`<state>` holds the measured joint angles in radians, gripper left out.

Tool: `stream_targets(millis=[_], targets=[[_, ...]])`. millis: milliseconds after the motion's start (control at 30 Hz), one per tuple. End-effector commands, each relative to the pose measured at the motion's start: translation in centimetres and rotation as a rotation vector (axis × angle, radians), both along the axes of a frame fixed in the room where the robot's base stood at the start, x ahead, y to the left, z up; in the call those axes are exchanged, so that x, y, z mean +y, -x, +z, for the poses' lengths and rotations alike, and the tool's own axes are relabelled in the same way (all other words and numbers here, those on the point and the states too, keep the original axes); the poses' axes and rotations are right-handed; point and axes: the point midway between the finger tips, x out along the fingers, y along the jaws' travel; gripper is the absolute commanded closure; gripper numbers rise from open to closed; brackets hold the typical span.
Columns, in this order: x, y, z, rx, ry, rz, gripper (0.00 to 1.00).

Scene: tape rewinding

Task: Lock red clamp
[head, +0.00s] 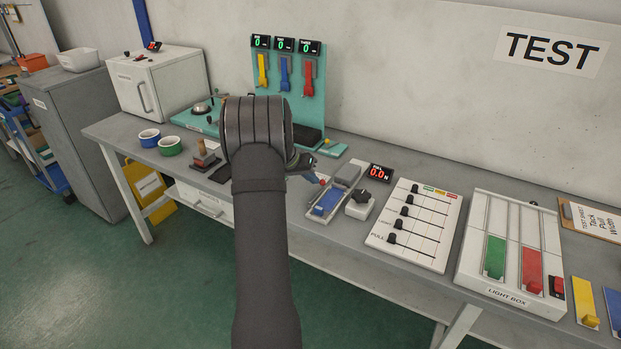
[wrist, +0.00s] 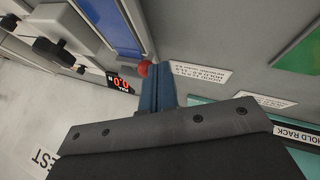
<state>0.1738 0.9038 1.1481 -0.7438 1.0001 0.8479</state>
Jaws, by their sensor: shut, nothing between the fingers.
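The red clamp is most likely the small round red knob (wrist: 145,68) in the wrist view, at the edge of the pull tester (head: 326,207). In the head view a red tip (head: 323,182) shows at the tester's left side. My gripper (wrist: 157,82) is shut and empty, its blue-grey fingers right beside the knob. Whether they touch it I cannot tell. In the head view my gripper (head: 306,174) is partly hidden by my dark wrist. A blue strip (wrist: 107,22) lies on the tester. The clamp's lever position is unclear.
A red-digit display (head: 379,173) and a black knob unit (head: 360,203) stand right of the tester. A slider panel (head: 414,224) and a light box (head: 512,255) lie farther right. A teal rack (head: 285,60) with hanging yellow, blue and red pieces stands behind.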

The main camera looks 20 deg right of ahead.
Motion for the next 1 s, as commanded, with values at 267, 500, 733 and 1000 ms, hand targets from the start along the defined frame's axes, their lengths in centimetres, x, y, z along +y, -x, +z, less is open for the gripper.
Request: stream_targets(millis=[267,500,733,1000], targets=[[-0.4,0.1,0.0,0.0,0.0,-0.049,1.0],[-1.2,0.4,0.0,0.001,0.001,-0.172,1.0],[-2.3,1.3,0.0,0.001,0.001,-0.384,1.0],[-3.5,2.6,0.0,0.002,0.001,-0.642,1.0]])
